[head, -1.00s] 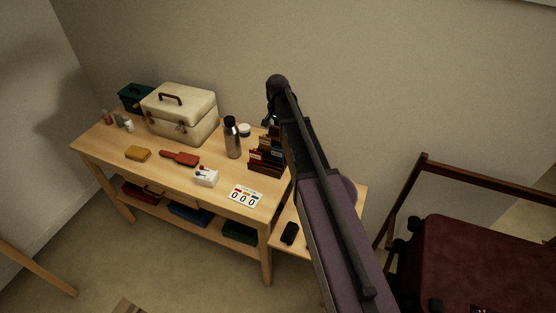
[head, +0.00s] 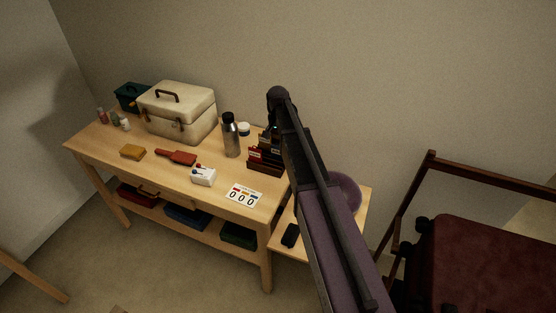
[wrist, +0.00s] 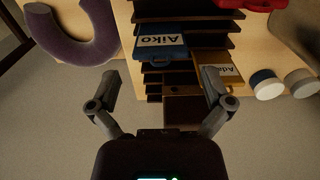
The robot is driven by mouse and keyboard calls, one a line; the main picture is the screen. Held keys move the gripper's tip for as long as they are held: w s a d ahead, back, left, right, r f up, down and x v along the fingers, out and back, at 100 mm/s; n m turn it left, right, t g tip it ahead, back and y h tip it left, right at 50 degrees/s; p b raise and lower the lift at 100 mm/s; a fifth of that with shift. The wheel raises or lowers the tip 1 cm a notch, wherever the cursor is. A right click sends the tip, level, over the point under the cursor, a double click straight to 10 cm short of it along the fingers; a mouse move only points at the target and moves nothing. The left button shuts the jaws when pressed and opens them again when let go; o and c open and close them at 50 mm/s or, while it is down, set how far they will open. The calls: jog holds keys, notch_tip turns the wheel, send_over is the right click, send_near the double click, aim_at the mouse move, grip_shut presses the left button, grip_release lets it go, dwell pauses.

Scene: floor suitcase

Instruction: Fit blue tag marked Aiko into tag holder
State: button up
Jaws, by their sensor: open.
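The blue tag (wrist: 160,44) with "Aiko" on it sits in a dark brown stepped rack (wrist: 183,110) in the wrist view, its lettering upside down there. My gripper (wrist: 161,80) is open, with its fingers apart to either side below the blue tag and nothing between them but the rack behind. In the head view the rack (head: 264,160) stands at the table's right end, partly hidden by my arm, which also hides my gripper. The dark red suitcase (head: 480,265) is at the lower right. I cannot make out a tag holder.
A purple neck pillow (head: 347,190) lies right of the rack. A steel bottle (head: 231,138) stands left of the rack.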

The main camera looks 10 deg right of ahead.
aim_at(277, 151)
jog(key=shift+f, duration=0.2)
dwell(0.3)
jog(key=shift+s+a+f+b, duration=0.1)
jog(key=shift+s+f+b, duration=0.05)
jog(key=shift+f+b, duration=2.45)
jog(key=shift+r, duration=0.1)
jog(key=shift+c, duration=0.2)
jog(key=c, duration=0.7)
